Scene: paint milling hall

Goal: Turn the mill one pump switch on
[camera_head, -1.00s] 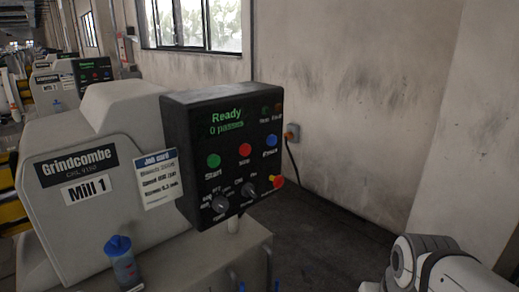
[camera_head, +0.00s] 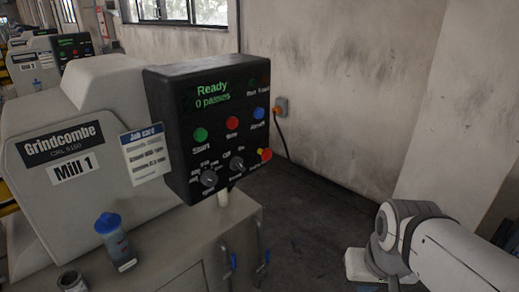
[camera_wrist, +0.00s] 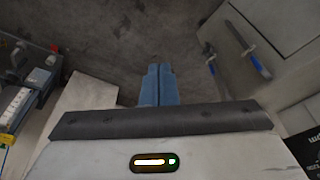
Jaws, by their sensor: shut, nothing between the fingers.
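The Mill 1 machine (camera_head: 75,150) stands on the left in the head view. Its black control panel (camera_head: 205,125) reads "Ready" and "0 passes". On its lower part are two dark rotary knobs. The right one, the pump switch (camera_head: 237,163), has "Off" and "On" marks above it; its pointer direction is too small to tell. The other knob (camera_head: 208,178) sits lower left of it. My gripper (camera_wrist: 160,72) shows in the wrist view, its blue fingers together and empty above dark floor, apart from the panel. The panel is not clearly seen there.
A red-and-yellow button (camera_head: 264,154) sits close right of the pump switch. A job card (camera_head: 146,153) hangs left of the panel. A blue-capped bottle (camera_head: 114,243) stands on the cabinet (camera_head: 185,240), whose front has blue-gripped handles (camera_wrist: 259,66). Floor right of the cabinet is clear.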

